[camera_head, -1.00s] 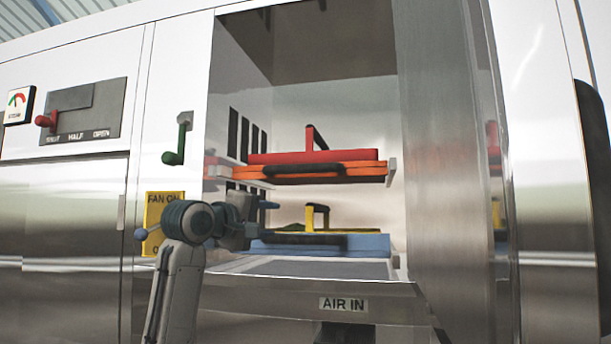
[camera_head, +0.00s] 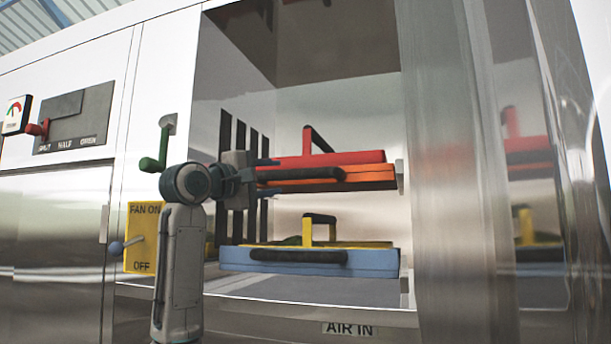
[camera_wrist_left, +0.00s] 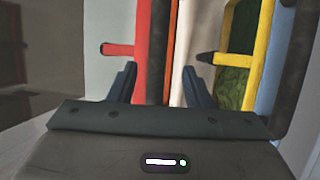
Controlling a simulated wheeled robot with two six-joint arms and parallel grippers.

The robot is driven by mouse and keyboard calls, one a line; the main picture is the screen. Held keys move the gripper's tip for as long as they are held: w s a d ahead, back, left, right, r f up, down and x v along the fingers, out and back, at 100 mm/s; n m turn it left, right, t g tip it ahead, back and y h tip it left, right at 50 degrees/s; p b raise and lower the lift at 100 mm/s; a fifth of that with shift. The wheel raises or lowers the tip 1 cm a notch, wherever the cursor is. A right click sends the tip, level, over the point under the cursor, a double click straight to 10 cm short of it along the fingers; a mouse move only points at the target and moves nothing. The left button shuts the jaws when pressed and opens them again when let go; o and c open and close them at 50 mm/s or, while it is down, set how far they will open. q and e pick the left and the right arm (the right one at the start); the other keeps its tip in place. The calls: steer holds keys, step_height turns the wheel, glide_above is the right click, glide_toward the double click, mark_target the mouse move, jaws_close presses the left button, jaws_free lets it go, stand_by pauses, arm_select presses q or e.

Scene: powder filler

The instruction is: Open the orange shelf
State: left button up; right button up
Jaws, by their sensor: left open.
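The orange shelf (camera_head: 372,175) is in the upper part of the open cabinet, with a red tray (camera_head: 340,158) on top and a black bar handle (camera_head: 315,174) along its front. My left gripper (camera_head: 264,172) is open at the left end of this handle. In the left wrist view, the orange shelf (camera_wrist_left: 156,50) and the red tray (camera_wrist_left: 141,70) run upright in the picture, between the two dark fingers of my left gripper (camera_wrist_left: 162,80). I cannot tell whether the fingers touch the handle. My right gripper is not in view.
Below is a blue shelf (camera_head: 375,262) with a black handle and a yellow frame (camera_head: 320,240). The steel cabinet door (camera_head: 450,200) stands open on the right. A green lever (camera_head: 155,160) and a yellow fan switch (camera_head: 141,250) are on the left panel.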

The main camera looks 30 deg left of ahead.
mark_target(290, 173)
arm_select(q)
steer(key=w+p, duration=0.1)
steer(key=w+r+p, duration=0.2)
steer(key=shift+w+d, duration=0.25)
steer(key=shift+d, duration=0.15)
steer(key=x, duration=0.1)
steer(key=p+x, duration=0.1)
steer(key=x, duration=0.1)
steer(key=shift+w+d+f+p, duration=0.1)
steer(key=shift+w+f+p, duration=0.2)
steer(key=shift+p, duration=0.05)
steer(key=shift+p+x, duration=0.5)
steer(key=shift+x, duration=0.35)
steer(key=shift+w+f, duration=0.1)
steer(key=shift+f, duration=0.05)
steer(key=shift+c, duration=0.9)
steer(key=c, duration=0.7)
jaws_close()
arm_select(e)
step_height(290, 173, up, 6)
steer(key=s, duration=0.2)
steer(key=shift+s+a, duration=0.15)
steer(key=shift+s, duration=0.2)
